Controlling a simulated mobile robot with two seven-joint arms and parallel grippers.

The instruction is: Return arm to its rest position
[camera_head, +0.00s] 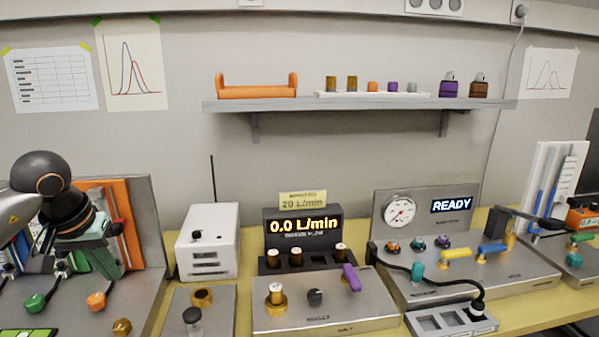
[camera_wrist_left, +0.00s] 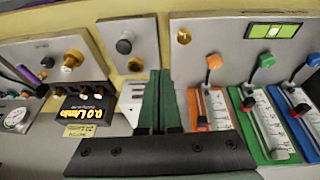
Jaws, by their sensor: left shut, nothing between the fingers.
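My left arm comes in at the left edge of the head view, with its dark wrist and green-fingered gripper (camera_head: 110,262) in front of the panel with coloured strips at the left. In the left wrist view the two green fingers (camera_wrist_left: 157,80) lie together, shut with nothing between them. The gripper is above the bench and apart from the knobs. My right gripper is in neither view.
The left panel (camera_head: 145,230) carries a green knob (camera_head: 34,303) and an orange knob (camera_head: 96,300). A white box (camera_head: 208,242) with an antenna, a display reading 0.0 L/min (camera_head: 304,225) and a READY panel (camera_head: 452,205) stand to the right. A shelf (camera_head: 360,104) is above.

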